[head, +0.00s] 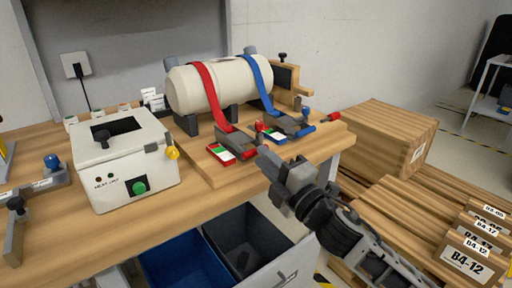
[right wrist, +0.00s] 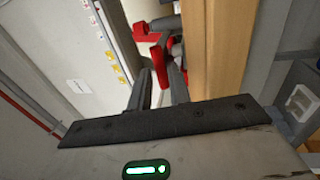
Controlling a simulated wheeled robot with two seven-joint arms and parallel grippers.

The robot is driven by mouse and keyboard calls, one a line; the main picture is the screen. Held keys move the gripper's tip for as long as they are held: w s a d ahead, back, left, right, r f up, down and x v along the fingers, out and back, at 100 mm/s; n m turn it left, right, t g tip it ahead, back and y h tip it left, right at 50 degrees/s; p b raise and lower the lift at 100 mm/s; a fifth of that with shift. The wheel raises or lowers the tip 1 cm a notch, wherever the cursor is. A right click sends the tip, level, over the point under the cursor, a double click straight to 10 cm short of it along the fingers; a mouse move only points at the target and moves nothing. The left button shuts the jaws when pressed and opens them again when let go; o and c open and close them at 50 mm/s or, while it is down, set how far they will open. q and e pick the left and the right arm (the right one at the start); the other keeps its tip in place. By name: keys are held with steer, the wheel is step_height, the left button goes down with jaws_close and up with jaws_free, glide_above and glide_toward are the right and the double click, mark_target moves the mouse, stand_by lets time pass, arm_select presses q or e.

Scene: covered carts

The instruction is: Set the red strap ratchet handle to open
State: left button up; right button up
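The red strap (head: 208,95) runs over a cream cylinder (head: 183,90) on a wooden board. It leads down to a grey ratchet (head: 234,138) with red end parts; a red, white and green plate (head: 222,153) lies at its front. My right gripper (head: 266,156) is just to the right of this ratchet and partly hides it. In the right wrist view, my right gripper (right wrist: 160,82) has its fingers apart. A red handle part (right wrist: 159,62) shows by the fingertips and between them; contact cannot be told. My left gripper is not in view.
A blue strap (head: 259,75) with its own ratchet (head: 292,125) stands close on the right. A white box (head: 110,165) with a green button is at left. Bins (head: 185,262) are below the table edge; wooden crates (head: 385,135) stand at right.

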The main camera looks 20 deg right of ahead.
mark_target(239, 140)
steer(key=shift+x, duration=1.9)
jaws_close()
